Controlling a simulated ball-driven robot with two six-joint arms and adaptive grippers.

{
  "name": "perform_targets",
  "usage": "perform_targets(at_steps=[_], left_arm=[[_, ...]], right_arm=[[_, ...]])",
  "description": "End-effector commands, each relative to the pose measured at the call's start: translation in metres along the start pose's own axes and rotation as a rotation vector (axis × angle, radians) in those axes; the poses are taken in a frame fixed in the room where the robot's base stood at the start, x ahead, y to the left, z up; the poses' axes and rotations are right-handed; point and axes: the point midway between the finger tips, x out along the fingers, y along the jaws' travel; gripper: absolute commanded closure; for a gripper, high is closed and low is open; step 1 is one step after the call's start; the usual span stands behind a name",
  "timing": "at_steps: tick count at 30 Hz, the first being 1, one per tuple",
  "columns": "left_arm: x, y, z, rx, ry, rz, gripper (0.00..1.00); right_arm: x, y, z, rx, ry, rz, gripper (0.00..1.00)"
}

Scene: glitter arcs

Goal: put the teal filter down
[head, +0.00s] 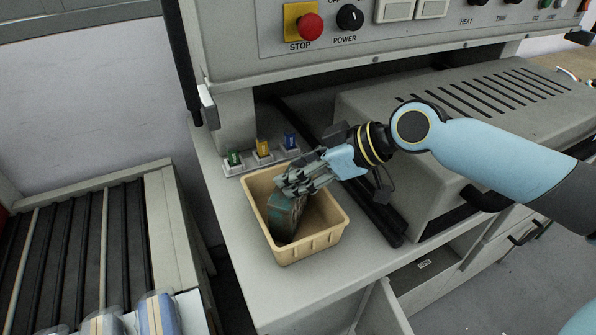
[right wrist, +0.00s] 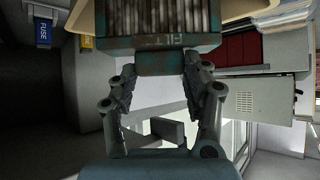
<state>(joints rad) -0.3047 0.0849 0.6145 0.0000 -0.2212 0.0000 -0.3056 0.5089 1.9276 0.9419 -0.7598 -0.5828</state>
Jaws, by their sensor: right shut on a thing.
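The teal filter (head: 285,217) is a worn, rust-spotted block inside the tan bin (head: 316,243) in the head view. My right gripper (head: 290,183) reaches into the bin from the right and is shut on the filter. In the right wrist view the filter (right wrist: 160,45) is between the two fingers of the gripper (right wrist: 160,68), with a ribbed face and faint lettering. The filter looks tilted in the bin. I cannot tell whether it touches the bin floor. My left gripper is not in view.
Small green (head: 234,158), yellow (head: 262,147) and blue (head: 290,140) pieces stand in white holders behind the bin. A grey machine with a red stop button (head: 310,27) rises behind. A slotted grey housing (head: 470,110) is at right, a roller conveyor (head: 80,240) at left.

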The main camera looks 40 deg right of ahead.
Motion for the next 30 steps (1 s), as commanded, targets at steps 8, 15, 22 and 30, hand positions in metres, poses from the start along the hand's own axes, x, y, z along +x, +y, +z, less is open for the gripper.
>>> perform_targets(at_steps=[8, 15, 22, 30], left_arm=[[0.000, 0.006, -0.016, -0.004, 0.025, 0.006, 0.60], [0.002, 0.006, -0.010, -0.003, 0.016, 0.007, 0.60], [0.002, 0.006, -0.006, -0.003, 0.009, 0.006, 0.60], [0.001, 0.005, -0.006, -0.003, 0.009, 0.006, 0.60]], right_arm=[[0.002, 0.000, 0.002, -0.001, 0.002, 0.000, 1.00], [0.003, 0.000, 0.004, 0.000, 0.001, 0.000, 0.35], [0.003, 0.000, 0.004, 0.000, 0.001, 0.000, 0.28], [-0.011, 0.001, 0.004, -0.005, -0.002, 0.001, 0.28]])
